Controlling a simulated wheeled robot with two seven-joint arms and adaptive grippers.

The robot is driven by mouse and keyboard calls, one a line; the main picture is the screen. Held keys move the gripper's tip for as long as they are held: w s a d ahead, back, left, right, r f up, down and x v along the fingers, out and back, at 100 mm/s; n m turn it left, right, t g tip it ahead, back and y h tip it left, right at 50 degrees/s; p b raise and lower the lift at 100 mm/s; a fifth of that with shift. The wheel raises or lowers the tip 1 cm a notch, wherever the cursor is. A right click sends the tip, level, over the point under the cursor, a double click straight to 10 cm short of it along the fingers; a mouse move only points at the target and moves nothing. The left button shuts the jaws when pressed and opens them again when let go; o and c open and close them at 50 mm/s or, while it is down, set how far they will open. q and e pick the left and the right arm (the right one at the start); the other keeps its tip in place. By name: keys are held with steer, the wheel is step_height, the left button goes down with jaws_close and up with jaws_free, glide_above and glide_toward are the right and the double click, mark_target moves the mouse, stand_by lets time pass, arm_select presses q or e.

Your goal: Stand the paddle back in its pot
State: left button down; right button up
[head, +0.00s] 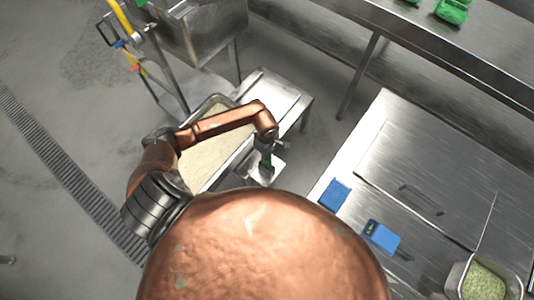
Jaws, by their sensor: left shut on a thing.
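My left gripper (268,146) is shut on the green paddle (267,161), with its fingers pointing down. The paddle hangs below the fingers, roughly upright, over or inside a small open metal pot (279,172). I cannot tell whether its lower end touches the pot's bottom. The pot stands next to a long metal bin filled with pale rice (208,158). My right gripper is not in view.
A steel table (420,150) on the right holds a blue block (334,195), a blue scale-like device (381,236) and a tub of pale green grains (483,283). A steel hopper (208,30) stands behind the bin. Green items (452,11) lie on the back counter.

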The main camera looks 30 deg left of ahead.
arm_select(q)
steer(key=shift+f, duration=0.3)
steer(key=shift+f+b, duration=0.35)
steer(key=shift+b, duration=0.1)
steer(key=shift+f, duration=0.1)
steer(key=c, duration=2)
jaws_free()
step_height(320, 180, up, 12)
steer(key=shift+r, duration=0.1)
